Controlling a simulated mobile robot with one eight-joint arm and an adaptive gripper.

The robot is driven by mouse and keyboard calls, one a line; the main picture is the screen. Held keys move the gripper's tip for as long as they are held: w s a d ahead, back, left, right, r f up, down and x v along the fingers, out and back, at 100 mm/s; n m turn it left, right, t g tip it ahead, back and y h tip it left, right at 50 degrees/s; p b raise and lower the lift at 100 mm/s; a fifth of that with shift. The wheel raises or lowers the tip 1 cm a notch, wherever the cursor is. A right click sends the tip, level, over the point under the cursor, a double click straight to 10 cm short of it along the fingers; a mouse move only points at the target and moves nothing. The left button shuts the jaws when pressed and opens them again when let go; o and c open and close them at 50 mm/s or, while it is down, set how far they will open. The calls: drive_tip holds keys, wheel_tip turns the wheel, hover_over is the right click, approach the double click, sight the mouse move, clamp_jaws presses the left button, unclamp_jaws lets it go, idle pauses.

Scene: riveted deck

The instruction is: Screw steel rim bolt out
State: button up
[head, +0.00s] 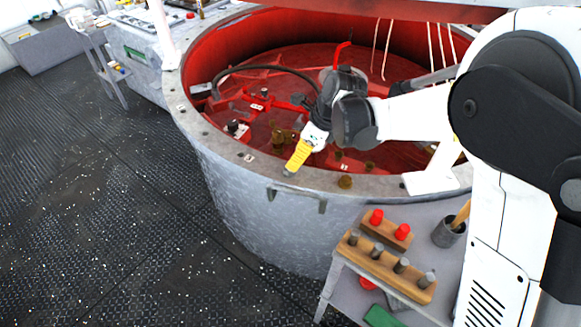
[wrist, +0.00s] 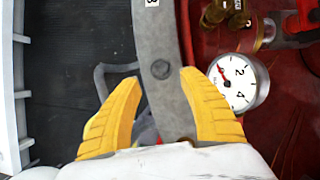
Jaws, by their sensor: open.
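The steel rim bolt (wrist: 160,69) is a dark grey round head set in the grey tank rim (wrist: 172,108) in the wrist view. My gripper (wrist: 159,80) has its two yellow fingers spread, one on each side of the bolt's line, with the head just ahead of the gap between the tips. The fingers do not appear to touch it. In the head view my gripper (head: 294,164) points down at the near rim of the tank (head: 219,149); its fingers largely hide the bolt there.
A pressure gauge (wrist: 240,82) stands right of the fingers, inside the red tank. A wooden rack (head: 370,262) with several grey pegs stands on a side table, beside a grey cup (head: 447,233). Open floor lies left.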

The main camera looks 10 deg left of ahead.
drive_tip(key=b+x, duration=0.2)
drive_tip(key=x, duration=0.4)
drive_tip(key=shift+a+f, duration=0.1)
drive_tip(key=shift+f, duration=0.15)
clamp_jaws()
